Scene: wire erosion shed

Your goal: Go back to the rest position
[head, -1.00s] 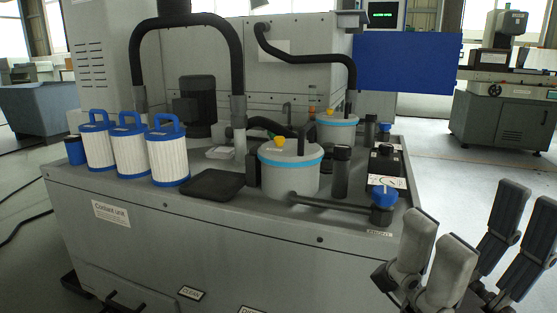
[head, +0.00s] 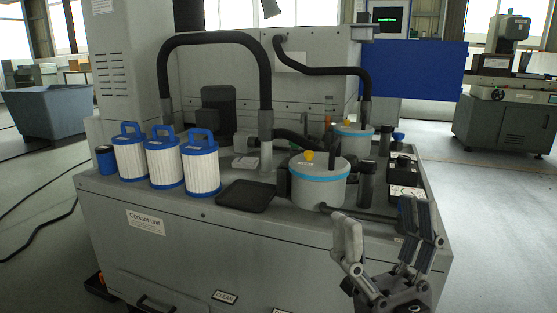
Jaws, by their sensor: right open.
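My right gripper (head: 385,235) is at the lower right of the head view, in front of the front right corner of the coolant unit (head: 160,240). Its fingers are spread and point up, with nothing between them. My left gripper does not show.
Several white filter cartridges with blue handles, one of them here (head: 200,165), stand at the unit's left. A black tray (head: 245,196) and a grey canister with a blue band (head: 318,185) are beside them. Open floor (head: 500,215) lies to the right.

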